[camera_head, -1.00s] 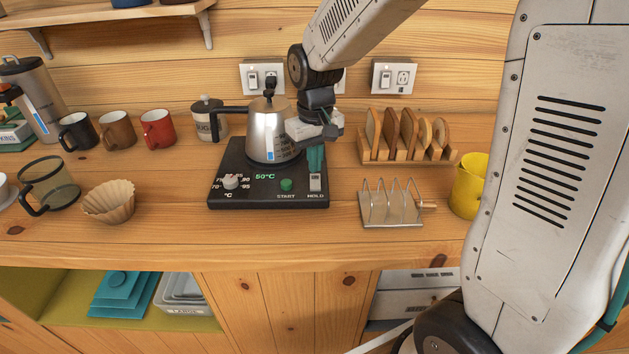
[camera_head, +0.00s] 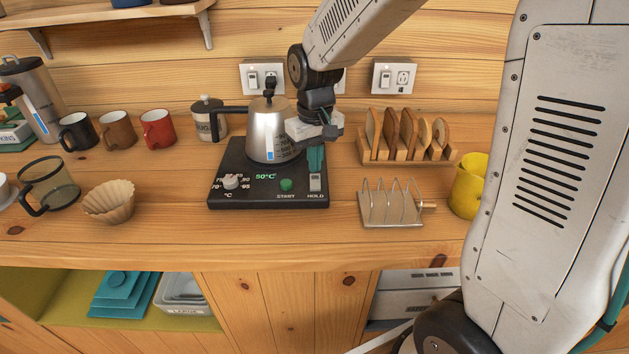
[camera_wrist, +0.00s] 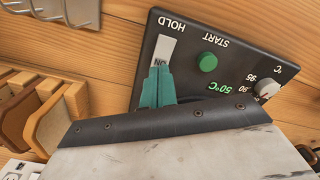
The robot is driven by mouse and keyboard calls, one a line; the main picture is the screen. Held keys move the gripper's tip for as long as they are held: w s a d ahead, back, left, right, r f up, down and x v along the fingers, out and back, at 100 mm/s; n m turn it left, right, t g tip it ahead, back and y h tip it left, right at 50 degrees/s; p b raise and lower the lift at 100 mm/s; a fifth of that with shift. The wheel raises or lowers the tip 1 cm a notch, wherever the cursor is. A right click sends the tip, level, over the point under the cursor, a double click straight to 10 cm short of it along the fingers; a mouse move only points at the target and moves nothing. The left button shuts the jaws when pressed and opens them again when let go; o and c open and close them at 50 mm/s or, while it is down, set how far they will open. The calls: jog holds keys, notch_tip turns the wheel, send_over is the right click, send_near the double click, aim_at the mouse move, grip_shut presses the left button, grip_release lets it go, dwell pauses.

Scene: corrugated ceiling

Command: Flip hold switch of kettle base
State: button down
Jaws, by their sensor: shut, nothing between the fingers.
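The black kettle base (camera_head: 245,190) stands on the wooden counter with a silver kettle (camera_head: 264,130) on it. Its display reads 50°C. The white hold switch (camera_head: 315,184) is at the base's front right corner, above the word HOLD; it also shows in the wrist view (camera_wrist: 163,50), with "ON" lettering by the fingertips. My gripper (camera_head: 316,168) is shut and empty, its green fingers pointing down at the switch's rear end. In the wrist view the fingertips (camera_wrist: 157,70) overlap the switch's lower end; I cannot tell whether they touch it. The green START button (camera_head: 286,185) is left of the switch.
A metal toast rack (camera_head: 392,205) and a wooden rack of boards (camera_head: 405,140) stand right of the base. A yellow mug (camera_head: 467,186) is farther right. A paper filter (camera_head: 108,203) and several mugs are left. Counter in front is clear.

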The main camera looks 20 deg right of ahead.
aim_at(316, 178)
jog(key=shift+f, duration=0.95)
dwell(0.3)
jog(key=shift+r, duration=3.5)
jog(key=shift+s+f, duration=0.1)
jog(key=shift+s, duration=0.2)
jog(key=s+d+r, duration=0.1)
jog(key=s+r, duration=0.2)
jog(key=s, duration=0.9)
jog(key=s+d+r+m+t, duration=0.1)
jog(key=s+d+r, duration=0.1)
jog(key=s, duration=1)
jog(key=shift+s+r, duration=0.2)
jog(key=shift+r, duration=0.2)
